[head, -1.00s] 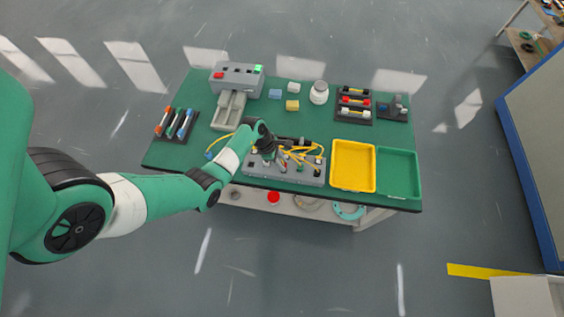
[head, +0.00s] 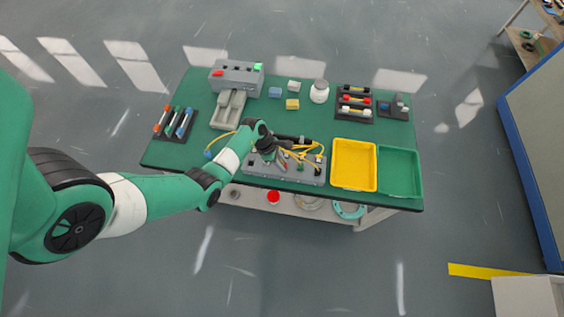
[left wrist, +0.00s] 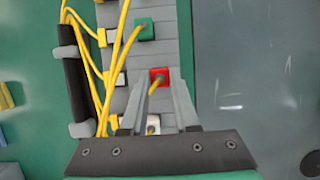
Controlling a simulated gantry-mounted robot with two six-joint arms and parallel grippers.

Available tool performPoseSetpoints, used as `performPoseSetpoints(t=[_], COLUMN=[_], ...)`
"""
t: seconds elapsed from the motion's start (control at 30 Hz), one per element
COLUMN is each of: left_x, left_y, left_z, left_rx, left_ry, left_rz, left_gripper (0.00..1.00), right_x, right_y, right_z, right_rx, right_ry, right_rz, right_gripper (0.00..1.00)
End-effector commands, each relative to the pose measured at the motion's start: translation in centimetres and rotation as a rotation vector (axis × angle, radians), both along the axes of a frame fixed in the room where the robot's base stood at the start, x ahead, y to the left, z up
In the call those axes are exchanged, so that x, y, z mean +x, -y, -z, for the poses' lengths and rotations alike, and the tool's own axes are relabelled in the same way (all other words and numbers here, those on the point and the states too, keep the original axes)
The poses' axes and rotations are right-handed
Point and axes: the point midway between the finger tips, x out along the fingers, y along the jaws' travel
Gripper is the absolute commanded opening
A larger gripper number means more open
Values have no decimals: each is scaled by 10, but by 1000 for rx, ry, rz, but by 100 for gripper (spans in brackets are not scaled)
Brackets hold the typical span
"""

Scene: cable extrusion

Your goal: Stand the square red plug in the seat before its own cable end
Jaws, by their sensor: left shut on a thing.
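My left gripper (head: 270,158) is over the grey block (head: 305,177) near the table's front edge. In the left wrist view its fingertips (left wrist: 160,79) are closed on the sides of the square red plug (left wrist: 160,73). The plug is over the block's strip of seats, between a green plug (left wrist: 146,29) and a white plug (left wrist: 153,121). I cannot tell whether it touches the seat. Yellow cables (left wrist: 119,42) run over the block beside it. The fingers partly hide the white plug. The right gripper is not in view.
A black bar with grey ends (left wrist: 77,85) lies along the block. A yellow tray (head: 354,187) and a green tray (head: 399,193) stand to its right. A grey machine (head: 237,76), small blocks and a white jar (head: 319,92) stand at the back.

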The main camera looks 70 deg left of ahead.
Motion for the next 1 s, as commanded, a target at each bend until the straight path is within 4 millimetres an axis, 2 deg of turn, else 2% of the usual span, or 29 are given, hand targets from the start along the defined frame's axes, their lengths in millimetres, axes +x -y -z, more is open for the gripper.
performPoseSetpoints(t=[0.43,0.47,0.63,0.67,1.0], left_x=[0,0,0,0,-1], left_y=[0,0,0,0,-1], left_z=[10,10,9,9,3], left_rx=[0,0,0,0,1], left_ry=[0,0,0,0,0], left_rz=[0,0,0,0,0], left_gripper=[0,30,61,63,63], right_x=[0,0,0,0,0], right_y=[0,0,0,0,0], right_z=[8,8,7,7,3], right_rx=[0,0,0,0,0], right_ry=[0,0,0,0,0], right_rz=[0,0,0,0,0], right_gripper=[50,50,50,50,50])
